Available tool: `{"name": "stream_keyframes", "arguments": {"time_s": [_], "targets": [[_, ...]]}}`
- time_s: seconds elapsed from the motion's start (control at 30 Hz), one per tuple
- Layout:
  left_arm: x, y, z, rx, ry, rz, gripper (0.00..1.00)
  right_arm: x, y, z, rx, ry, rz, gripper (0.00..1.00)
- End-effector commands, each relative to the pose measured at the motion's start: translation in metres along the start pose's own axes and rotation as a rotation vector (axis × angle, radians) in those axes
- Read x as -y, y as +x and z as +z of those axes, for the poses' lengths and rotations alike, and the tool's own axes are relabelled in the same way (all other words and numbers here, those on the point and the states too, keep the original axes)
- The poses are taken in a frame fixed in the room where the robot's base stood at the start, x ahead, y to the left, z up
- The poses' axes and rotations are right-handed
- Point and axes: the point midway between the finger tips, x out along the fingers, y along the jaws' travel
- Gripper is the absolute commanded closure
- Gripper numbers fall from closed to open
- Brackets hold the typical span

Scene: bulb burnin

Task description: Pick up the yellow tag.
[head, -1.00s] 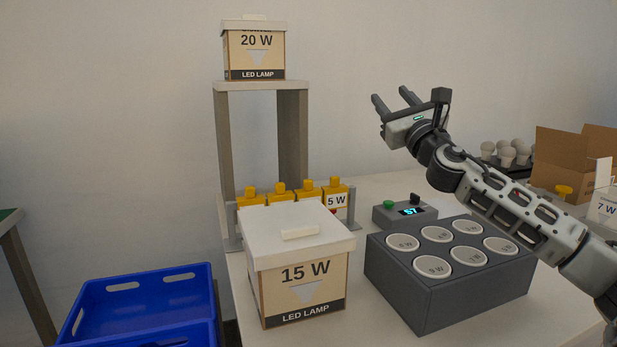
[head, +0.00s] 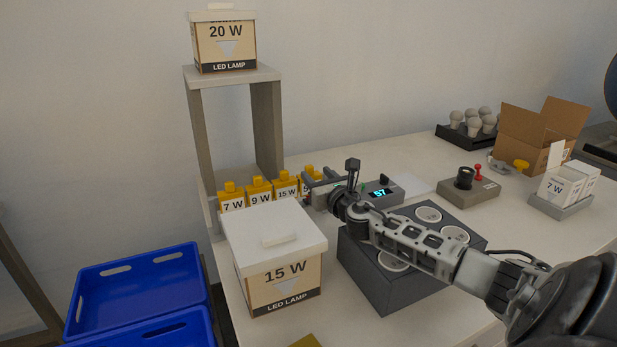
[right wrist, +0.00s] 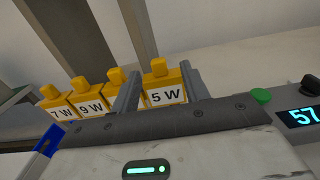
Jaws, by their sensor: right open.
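Several yellow tags with white labels stand in a row on a rack behind the 15 W box: 7 W (head: 232,197), 9 W (head: 259,191), 15 W (head: 286,187) and 5 W (head: 309,171). My right gripper (head: 308,192) is open at the right end of the row, partly covering the 5 W tag. In the right wrist view, the 5 W tag (right wrist: 165,92) appears between the two fingers, its knob and label showing. The left finger partly covers the tag beside it. I cannot tell whether either finger touches a tag. My left gripper is out of view.
The lidded 15 W box (head: 278,282) stands in front of the rack. The dark socket block (head: 372,275) lies under my right forearm. A controller (head: 384,193) reading 57 is right of the tags. A shelf (head: 268,130) carries the 20 W box (head: 225,45). Blue crates (head: 140,262) are left.

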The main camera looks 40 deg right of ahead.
Motion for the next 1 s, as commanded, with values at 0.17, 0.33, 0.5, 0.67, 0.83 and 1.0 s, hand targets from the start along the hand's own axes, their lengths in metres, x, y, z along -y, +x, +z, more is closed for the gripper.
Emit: {"name": "stream_keyframes", "arguments": {"time_s": [0.17, 0.33, 0.5, 0.67, 0.83, 1.0], "targets": [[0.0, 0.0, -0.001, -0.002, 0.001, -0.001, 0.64, -0.002, 0.019, 0.001, 0.002, 0.004, -0.001, 0.55], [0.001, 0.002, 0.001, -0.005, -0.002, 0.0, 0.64, -0.002, 0.043, 0.001, 0.003, 0.002, -0.002, 0.55], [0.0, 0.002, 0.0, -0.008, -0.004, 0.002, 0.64, -0.003, 0.053, 0.001, 0.001, -0.001, 0.0, 0.55], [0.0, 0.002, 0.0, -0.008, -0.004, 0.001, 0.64, -0.003, 0.053, 0.001, 0.0, -0.002, 0.0, 0.55], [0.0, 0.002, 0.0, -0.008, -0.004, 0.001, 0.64, -0.003, 0.053, 0.001, 0.001, -0.002, 0.0, 0.88], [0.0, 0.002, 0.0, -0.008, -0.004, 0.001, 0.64, -0.002, 0.053, 0.001, 0.001, -0.002, 0.0, 1.0]]}}
